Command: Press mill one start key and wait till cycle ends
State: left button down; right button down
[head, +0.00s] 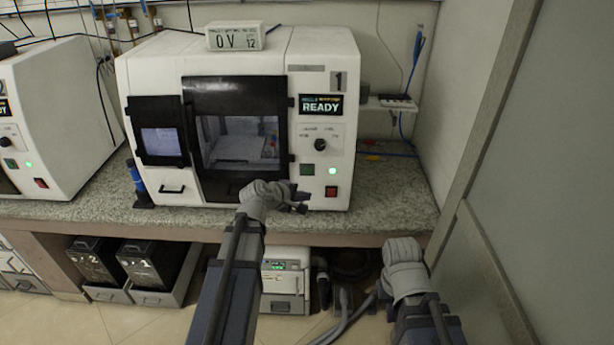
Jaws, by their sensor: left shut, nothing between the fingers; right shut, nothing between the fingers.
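Mill one (157,75) is the white machine marked "1" on the counter, and its display (321,105) reads READY. A green key (308,170) sits low on its right panel, with a lit green lamp (332,171) beside it and a red key (331,192) below. The dark framed window door (240,140) looks closed. My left gripper (299,198) is shut and empty, in front of the machine's lower edge, below and left of the green key in the picture. My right gripper (402,262) is shut and empty, low at the counter's front right; its fingertips are hard to make out.
A second white mill (60,110) stands at the left. A small box (235,36) sits on top of mill one. Dark bins (150,268) and a white unit (285,290) stand below. A grey panel (530,130) bounds the right.

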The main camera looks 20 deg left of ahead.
aim_at(307, 171)
pick_arm(q)
jog(key=shift+w+a+r+n, duration=0.1)
jog(key=shift+w+a+n, duration=0.15)
jog(key=shift+a, duration=0.2)
jog(key=w+a, duration=0.2)
jog(key=w, duration=0.6)
jog(key=shift+w+a+f, duration=0.15)
jog(key=shift+a+f, duration=0.05)
jog(key=shift+f, duration=0.05)
jog(key=shift+w, duration=0.2)
dwell(1.9)
jog(key=shift+w+a, duration=0.1)
jog(key=shift+w, duration=0.1)
